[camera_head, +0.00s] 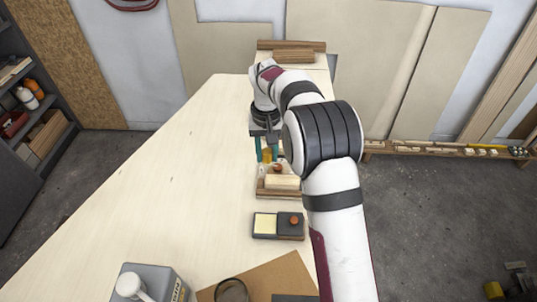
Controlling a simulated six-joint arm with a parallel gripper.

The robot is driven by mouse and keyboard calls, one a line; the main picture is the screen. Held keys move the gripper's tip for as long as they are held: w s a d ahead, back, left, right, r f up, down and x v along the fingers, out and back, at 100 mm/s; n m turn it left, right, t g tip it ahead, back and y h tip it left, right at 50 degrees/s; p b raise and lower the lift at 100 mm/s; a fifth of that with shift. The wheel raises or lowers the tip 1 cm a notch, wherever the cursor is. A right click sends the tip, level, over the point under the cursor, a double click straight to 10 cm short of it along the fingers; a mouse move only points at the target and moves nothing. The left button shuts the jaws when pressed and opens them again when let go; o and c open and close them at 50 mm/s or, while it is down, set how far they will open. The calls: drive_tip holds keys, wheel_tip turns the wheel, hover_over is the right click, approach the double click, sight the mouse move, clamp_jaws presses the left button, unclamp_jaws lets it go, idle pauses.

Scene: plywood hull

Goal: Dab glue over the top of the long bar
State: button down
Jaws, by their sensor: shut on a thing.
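My gripper (267,157) points down over the right side of the pale plywood top, its teal fingers shut on a small amber-yellow thing (266,155). I cannot tell whether this is a glue bottle or a brush. Just in front of the fingers, a pale wooden block (282,182) lies on a brown wooden base (277,194). A small orange-brown thing (279,168) shows behind it, partly hidden. Brown wooden bars (292,46) lie across the far end. I cannot tell which piece is the long bar, nor whether the held thing touches anything.
A dark tray (278,236) with a cream pad and an orange knob lies nearer. A grey jug (152,284), a brown sheet (275,272) and a dark round container (232,290) stand at the front. The left of the plywood top (175,180) is clear.

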sight(269, 179)
drive_tip(key=shift+f, duration=3.3)
drive_tip(key=shift+d+f, duration=0.5)
drive_tip(key=shift+d, duration=3.75)
drive_tip(key=shift+a, duration=3.95)
drive_tip(key=shift+a+r, duration=0.2)
drive_tip(key=shift+r, duration=0.35)
drive_tip(key=shift+a+r, duration=0.15)
drive_tip(key=shift+r, duration=3.3)
drive_tip(key=shift+d, duration=0.1)
